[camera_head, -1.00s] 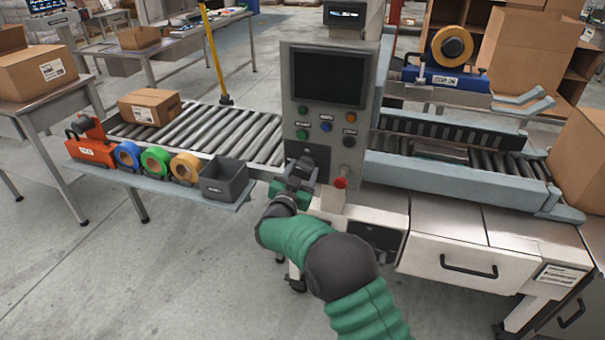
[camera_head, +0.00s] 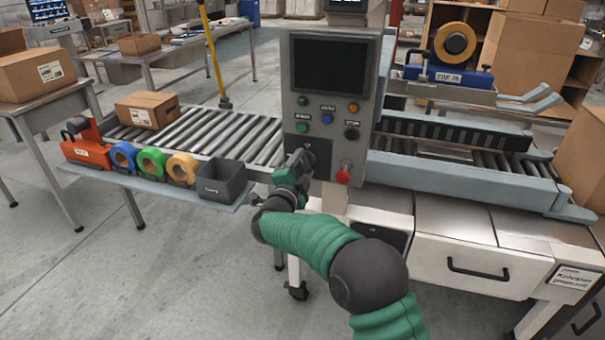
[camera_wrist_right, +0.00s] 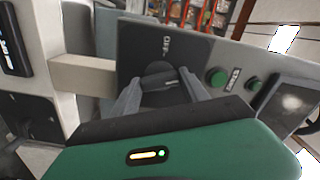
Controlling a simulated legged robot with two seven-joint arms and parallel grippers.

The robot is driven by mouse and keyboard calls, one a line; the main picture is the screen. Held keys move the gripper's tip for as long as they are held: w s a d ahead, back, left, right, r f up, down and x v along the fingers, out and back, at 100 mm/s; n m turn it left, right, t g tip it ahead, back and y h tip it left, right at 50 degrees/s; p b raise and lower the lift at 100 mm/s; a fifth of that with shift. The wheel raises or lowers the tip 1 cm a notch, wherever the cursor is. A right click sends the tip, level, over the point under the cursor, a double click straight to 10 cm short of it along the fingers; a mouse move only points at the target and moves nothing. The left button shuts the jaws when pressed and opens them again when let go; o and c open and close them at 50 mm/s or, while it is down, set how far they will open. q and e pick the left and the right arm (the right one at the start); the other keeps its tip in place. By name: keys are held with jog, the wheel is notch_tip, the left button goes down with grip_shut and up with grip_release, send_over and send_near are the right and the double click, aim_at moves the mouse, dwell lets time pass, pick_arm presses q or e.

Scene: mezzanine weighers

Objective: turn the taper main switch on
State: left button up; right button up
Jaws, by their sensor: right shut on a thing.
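The taper's control box (camera_head: 378,70) stands upright at the centre of the head view. Its main switch is a dark rotary knob on a black plate (camera_head: 322,150) low on the box front. In the right wrist view the knob (camera_wrist_right: 158,72) sits between my fingers, near a white label that seems to read OFF. My right gripper (camera_head: 303,160) is shut on this knob, one finger on each side in the wrist view (camera_wrist_right: 160,90). The gripper hides most of the knob in the head view, and its exact setting is unclear. My left gripper is out of view.
A red button (camera_head: 343,177) sits just right of the switch plate. Several coloured buttons and a dark screen (camera_head: 329,65) are above. A grey bin (camera_head: 222,181) and tape rolls stand on a shelf to the left. A roller conveyor (camera_head: 225,132) runs behind them.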

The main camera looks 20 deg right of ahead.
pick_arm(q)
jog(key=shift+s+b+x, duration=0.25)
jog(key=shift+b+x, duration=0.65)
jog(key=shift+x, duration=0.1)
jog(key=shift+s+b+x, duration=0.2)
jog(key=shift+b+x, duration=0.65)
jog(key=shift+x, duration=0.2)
pick_arm(e)
jog(key=shift+m, duration=2.3)
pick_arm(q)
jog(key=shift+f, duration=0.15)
pick_arm(e)
jog(key=o, duration=1.4)
jog(key=shift+w+f, duration=0.15)
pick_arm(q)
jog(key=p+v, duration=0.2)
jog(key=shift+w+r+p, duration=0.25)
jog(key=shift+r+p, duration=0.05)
pick_arm(e)
jog(key=v, duration=1.7)
